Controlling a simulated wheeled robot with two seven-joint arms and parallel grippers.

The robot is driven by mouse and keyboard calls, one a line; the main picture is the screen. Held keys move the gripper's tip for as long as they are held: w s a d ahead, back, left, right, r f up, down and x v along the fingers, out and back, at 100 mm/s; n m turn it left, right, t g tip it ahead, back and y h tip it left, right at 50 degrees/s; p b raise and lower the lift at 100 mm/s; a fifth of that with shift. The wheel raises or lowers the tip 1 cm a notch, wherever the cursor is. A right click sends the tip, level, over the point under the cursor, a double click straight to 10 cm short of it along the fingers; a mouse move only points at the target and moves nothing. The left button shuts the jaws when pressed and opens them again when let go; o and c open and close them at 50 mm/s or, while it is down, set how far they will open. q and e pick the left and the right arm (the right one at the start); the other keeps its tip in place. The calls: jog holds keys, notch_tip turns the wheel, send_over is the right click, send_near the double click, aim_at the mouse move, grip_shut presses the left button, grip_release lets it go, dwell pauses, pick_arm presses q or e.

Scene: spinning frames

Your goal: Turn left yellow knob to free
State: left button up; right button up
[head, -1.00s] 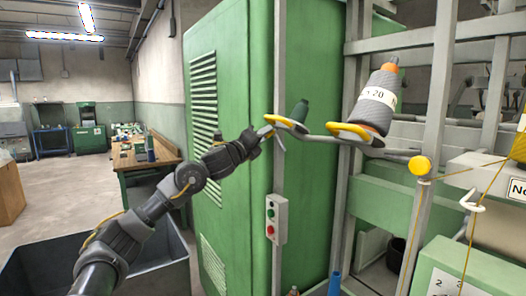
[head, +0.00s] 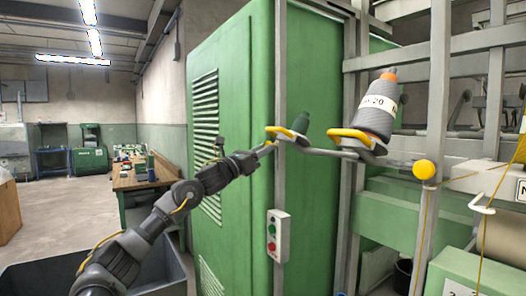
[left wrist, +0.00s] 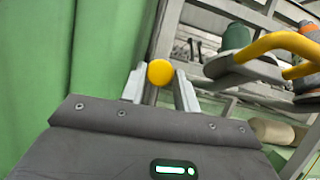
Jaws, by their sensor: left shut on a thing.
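My left gripper (head: 264,149) reaches up to the left end of the grey bar in the head view. In the left wrist view its two pale fingers (left wrist: 160,86) stand on either side of the round yellow left knob (left wrist: 160,72) and are shut on it. In the head view this knob is mostly hidden by the gripper. A second round yellow knob (head: 425,169) sits at the right end of the bar, apart from my gripper. My right gripper is not in view.
A green cabinet (head: 235,100) and a grey frame post (head: 279,80) are close by. A button box (head: 278,235) hangs below.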

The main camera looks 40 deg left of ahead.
pick_arm(q)
jog(key=shift+f+m, duration=0.15)
jog(key=shift+m, duration=0.35)
jog(key=o, duration=0.9)
jog(key=shift+o, duration=0.3)
jog(key=shift+d+r, duration=0.1)
jog(key=shift+r, duration=0.15)
